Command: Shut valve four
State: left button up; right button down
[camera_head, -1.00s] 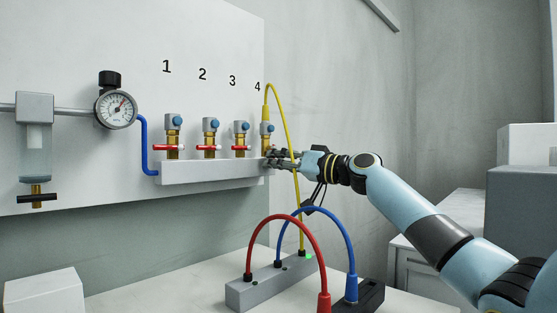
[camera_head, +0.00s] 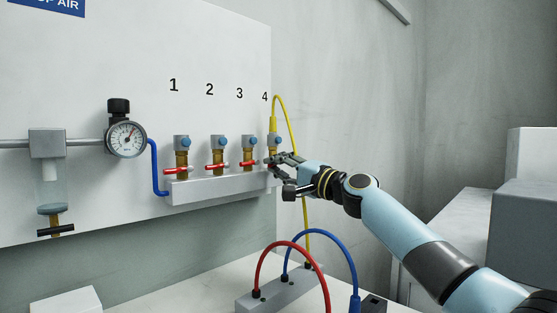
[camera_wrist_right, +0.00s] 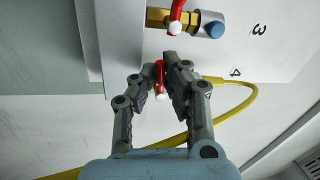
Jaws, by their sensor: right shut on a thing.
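Valve four (camera_head: 274,142) is the rightmost on the panel, under the number 4, with a blue knob and a yellow hose from its top. My right gripper (camera_head: 272,163) is at its lower part and hides most of its handle. In the right wrist view, my right gripper (camera_wrist_right: 164,62) is shut on valve four's red handle (camera_wrist_right: 159,80), which shows between the fingers. The handle seems to run the same way as valve three's handle (camera_wrist_right: 177,12). Valve four's body is mostly hidden there. My left gripper is not in view.
Valves one (camera_head: 182,157), two (camera_head: 217,156) and three (camera_head: 249,153) stand to the left, red handles level, above a light manifold (camera_head: 215,189). A gauge (camera_head: 126,138) is further left. The yellow hose (camera_head: 295,130) passes close behind my gripper. Red (camera_head: 262,262) and blue (camera_head: 340,250) hoses stand below.

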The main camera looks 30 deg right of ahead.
pick_arm(q)
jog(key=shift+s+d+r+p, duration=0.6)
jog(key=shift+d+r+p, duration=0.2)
jog(key=shift+p, duration=0.1)
pick_arm(e)
jog(key=m, duration=0.1)
jog(key=r+m, duration=0.1)
jog(key=m, duration=0.1)
jog(key=shift+h, duration=0.3)
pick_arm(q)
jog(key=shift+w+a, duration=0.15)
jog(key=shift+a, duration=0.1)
pick_arm(e)
jog(key=c, duration=1.4)
grip_release()
jog(key=shift+d+f, duration=0.1)
jog(key=shift+c, duration=0.2)
jog(key=v, duration=1.2)
jog(key=shift+f, duration=0.2)
